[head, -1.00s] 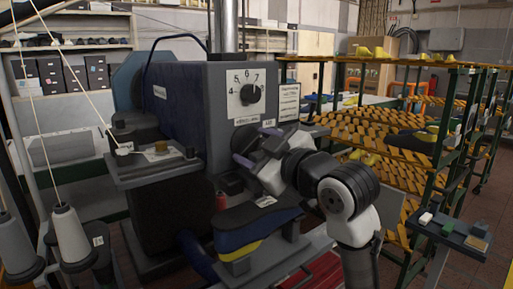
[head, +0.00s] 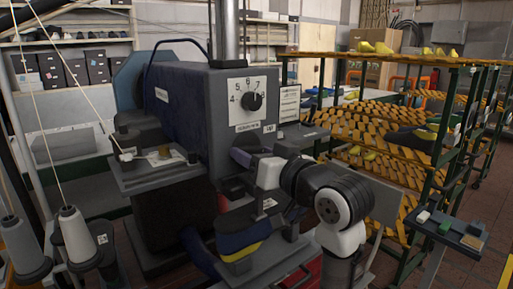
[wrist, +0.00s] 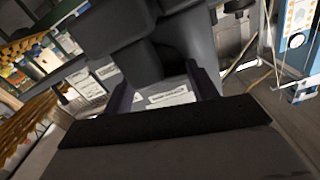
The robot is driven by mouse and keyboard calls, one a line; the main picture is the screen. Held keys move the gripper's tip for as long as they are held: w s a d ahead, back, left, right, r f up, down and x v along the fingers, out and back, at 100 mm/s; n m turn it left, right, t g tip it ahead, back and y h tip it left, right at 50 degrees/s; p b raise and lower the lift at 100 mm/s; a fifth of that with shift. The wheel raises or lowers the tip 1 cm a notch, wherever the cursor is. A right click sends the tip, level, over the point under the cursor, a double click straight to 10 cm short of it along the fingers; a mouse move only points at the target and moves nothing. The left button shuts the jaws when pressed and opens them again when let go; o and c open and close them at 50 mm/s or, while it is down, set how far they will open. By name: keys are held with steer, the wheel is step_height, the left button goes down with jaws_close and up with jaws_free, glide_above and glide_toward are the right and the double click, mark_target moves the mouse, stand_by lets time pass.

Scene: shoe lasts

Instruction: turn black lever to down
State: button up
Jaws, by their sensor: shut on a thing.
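My gripper (head: 243,157) is at the front of the large dark grey machine (head: 185,105), below its dial plate. Its purple-edged fingers also show in the wrist view (wrist: 163,88), shut on a dark part that looks like the black lever (wrist: 172,60). The lever's shape and angle are hard to make out there, because it blends with the dark machine body. In the head view my gripper and wrist hide it.
A round black knob (head: 252,102) sits on the white numbered dial plate above my gripper. A blue and yellow padded piece (head: 243,240) lies below it.

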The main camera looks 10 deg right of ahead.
steer(key=m+p, duration=0.2)
steer(key=m, duration=0.2)
steer(key=shift+m+p, duration=0.3)
steer(key=shift+p, duration=0.05)
stand_by(0.4)
steer(key=o, duration=1)
steer(key=b+v, duration=0.3)
steer(key=v, duration=1.1)
steer(key=shift+b, duration=0.4)
